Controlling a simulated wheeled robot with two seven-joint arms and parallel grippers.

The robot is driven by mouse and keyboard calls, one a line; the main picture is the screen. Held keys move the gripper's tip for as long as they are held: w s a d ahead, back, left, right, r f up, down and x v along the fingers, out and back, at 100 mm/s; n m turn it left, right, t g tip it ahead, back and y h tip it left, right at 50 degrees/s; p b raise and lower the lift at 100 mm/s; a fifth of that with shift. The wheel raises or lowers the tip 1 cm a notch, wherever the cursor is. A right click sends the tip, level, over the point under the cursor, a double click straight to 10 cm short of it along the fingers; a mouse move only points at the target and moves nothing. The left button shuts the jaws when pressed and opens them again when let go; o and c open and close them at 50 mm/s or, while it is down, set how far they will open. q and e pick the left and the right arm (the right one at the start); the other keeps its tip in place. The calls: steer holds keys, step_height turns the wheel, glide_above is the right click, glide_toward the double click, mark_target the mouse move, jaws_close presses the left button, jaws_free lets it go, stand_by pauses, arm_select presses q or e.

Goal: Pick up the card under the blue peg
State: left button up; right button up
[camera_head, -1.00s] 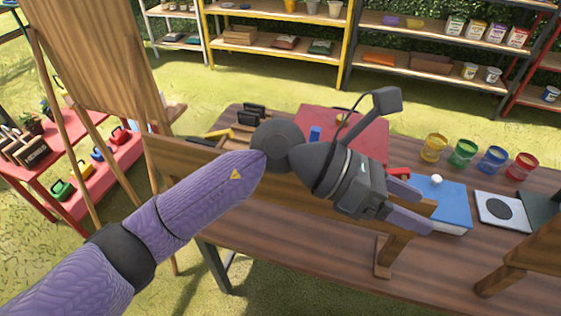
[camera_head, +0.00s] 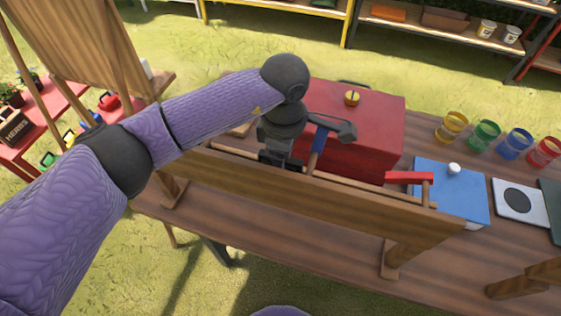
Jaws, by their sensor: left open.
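A wooden board (camera_head: 330,199) stands on the table, its near face toward me. A blue peg (camera_head: 319,139) rises at its far side, partly covered by my gripper. A red peg (camera_head: 409,177) shows further right at the board's top. My left gripper (camera_head: 279,160) points down just left of the blue peg, at the board's far side. It is open; its fingertips are mostly hidden, and I cannot tell if it touches anything. No card can be made out under the blue peg; the board hides that side. My right gripper is out of view.
A red box (camera_head: 372,110) stands close behind the gripper. A blue box (camera_head: 462,190) with a white knob is right of it. Several paint jars (camera_head: 484,135) line the back right. An easel (camera_head: 90,45) stands left. The table's front strip is clear.

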arm_select(q)
steer(key=shift+f, duration=0.5)
jaws_close()
steer(key=shift+r, duration=0.15)
